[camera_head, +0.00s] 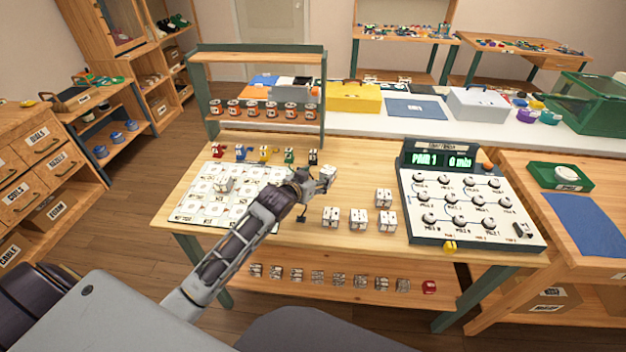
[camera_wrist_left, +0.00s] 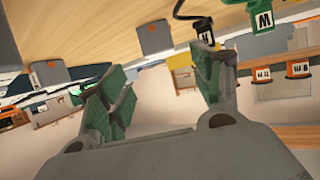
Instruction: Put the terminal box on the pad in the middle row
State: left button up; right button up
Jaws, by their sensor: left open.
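A white pad board (camera_head: 181,215) with rows of pale square pads lies on the left of the wooden table. One small white terminal box (camera_head: 225,184) stands on it, towards its left side; I cannot tell its row surely. More white terminal boxes stand right of my arm: one at the back (camera_head: 383,196) and several in front, such as one box (camera_head: 331,217). My left gripper (camera_head: 318,182) is over the table, right of the board, with my forearm crossing the board's corner. In the wrist view its green-padded fingers (camera_wrist_left: 160,95) are apart, with nothing seen held between them.
A test panel (camera_head: 470,205) with dials and a lit display stands on the right. Small coloured plugs (camera_head: 264,154) line up behind the board, below a shelf of labelled reels (camera_head: 252,110). Bare tabletop (camera_head: 350,160) lies behind the loose boxes.

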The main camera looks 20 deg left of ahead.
pick_arm(q)
jog(key=shift+v, duration=0.75)
pick_arm(e)
jog(key=shift+s+d, duration=0.35)
jog(key=shift+s+d, duration=0.1)
jog(key=shift+s, duration=0.1)
